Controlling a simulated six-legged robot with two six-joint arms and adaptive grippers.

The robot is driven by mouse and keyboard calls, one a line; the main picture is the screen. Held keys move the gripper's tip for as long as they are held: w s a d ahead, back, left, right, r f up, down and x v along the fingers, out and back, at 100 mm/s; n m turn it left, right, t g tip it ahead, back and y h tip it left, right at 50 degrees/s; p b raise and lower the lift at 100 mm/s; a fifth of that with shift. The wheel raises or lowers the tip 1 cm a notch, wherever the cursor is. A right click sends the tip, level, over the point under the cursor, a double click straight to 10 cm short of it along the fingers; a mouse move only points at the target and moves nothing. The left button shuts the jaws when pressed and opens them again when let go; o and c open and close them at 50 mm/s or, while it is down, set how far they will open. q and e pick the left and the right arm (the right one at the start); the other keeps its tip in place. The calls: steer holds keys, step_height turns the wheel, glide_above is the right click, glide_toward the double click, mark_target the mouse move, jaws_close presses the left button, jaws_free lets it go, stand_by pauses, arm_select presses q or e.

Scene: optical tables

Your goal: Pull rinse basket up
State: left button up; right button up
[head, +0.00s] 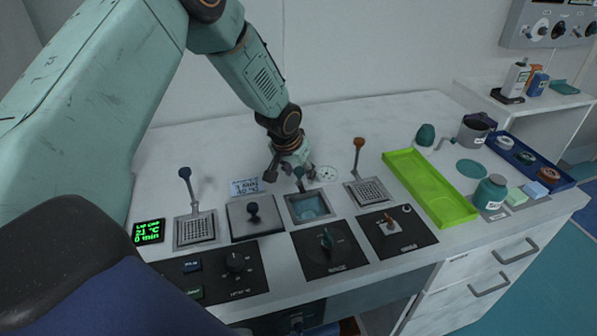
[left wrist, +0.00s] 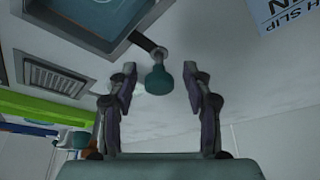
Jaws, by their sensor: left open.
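The rinse basin (head: 309,207) is a square metal well with blue liquid, set in the bench top behind the RINSE panel. The rinse basket's handle ends in a teal knob (head: 299,173) at the basin's back edge. In the left wrist view the knob (left wrist: 158,81) shows between the fingertips, with a gap on each side, and its short arm runs to the basin rim (left wrist: 135,35). The basket itself is not clear under the liquid. My left gripper (head: 288,172) is open and empty around the knob. My right gripper is not in view.
A basket with a blue knob (head: 184,173) stands left, and one with an orange knob (head: 358,143) stands right. A lidded well with a black knob (head: 253,209) is beside the basin. A lime tray (head: 432,187) lies further right. A label (head: 245,187) lies behind.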

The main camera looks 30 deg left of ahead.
arm_select(q)
steer(key=shift+w+d, duration=0.2)
steer(key=shift+c, duration=1.3)
steer(key=shift+s+a, duration=0.2)
steer(key=shift+s, duration=0.1)
steer(key=c, duration=0.4)
steer(key=shift+w, duration=0.1)
jaws_close()
